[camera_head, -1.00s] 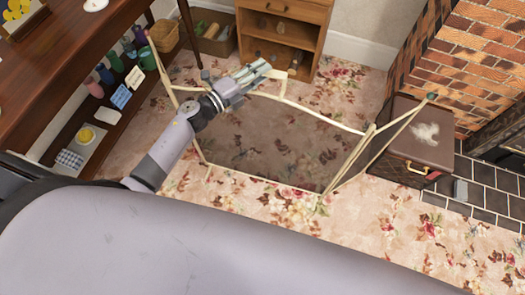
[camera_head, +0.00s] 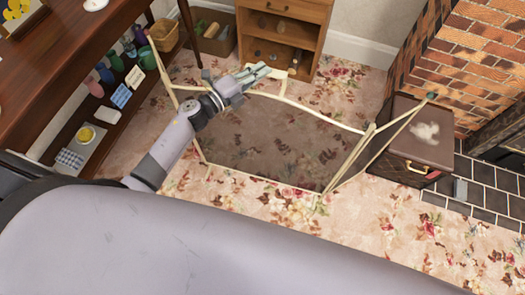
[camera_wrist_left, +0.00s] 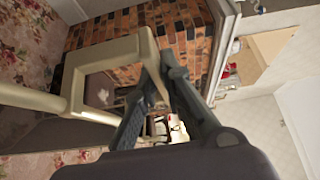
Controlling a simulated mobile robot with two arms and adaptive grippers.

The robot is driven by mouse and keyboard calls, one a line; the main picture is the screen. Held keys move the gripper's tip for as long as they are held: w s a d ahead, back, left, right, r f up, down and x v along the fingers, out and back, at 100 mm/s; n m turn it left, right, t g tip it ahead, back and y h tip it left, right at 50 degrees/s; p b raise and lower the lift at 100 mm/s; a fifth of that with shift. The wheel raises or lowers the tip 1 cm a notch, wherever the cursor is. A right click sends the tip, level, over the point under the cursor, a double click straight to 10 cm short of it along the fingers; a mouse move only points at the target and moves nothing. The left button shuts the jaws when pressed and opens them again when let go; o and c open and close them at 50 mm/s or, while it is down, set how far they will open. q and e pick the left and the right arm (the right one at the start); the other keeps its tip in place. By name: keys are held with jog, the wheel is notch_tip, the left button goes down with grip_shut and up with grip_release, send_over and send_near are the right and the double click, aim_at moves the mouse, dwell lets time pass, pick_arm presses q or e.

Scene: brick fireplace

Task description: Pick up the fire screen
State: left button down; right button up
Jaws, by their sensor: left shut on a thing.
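The fire screen (camera_head: 270,145) stands on the floral carpet, with a cream frame, a dark see-through middle panel and folding side panels. My left gripper (camera_head: 264,72) is at the cream handle on its top edge. In the left wrist view the fingers of my left gripper (camera_wrist_left: 158,88) are shut on the cream handle of the fire screen (camera_wrist_left: 95,75). The fingertips are partly hidden behind the handle. My right gripper is in neither view.
A wooden desk (camera_head: 75,45) with a low shelf of bottles is at the left. A brown trunk (camera_head: 418,150) and the brick fireplace (camera_head: 470,50) are at the right. Carpet in front is clear.

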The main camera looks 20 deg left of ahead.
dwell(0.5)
pick_arm(q)
jog(key=shift+w+r, duration=0.1)
jog(key=shift+r, duration=0.75)
notch_tip(320, 180, up, 19)
jog(key=p, duration=0.8)
jog(key=shift+w, duration=0.1)
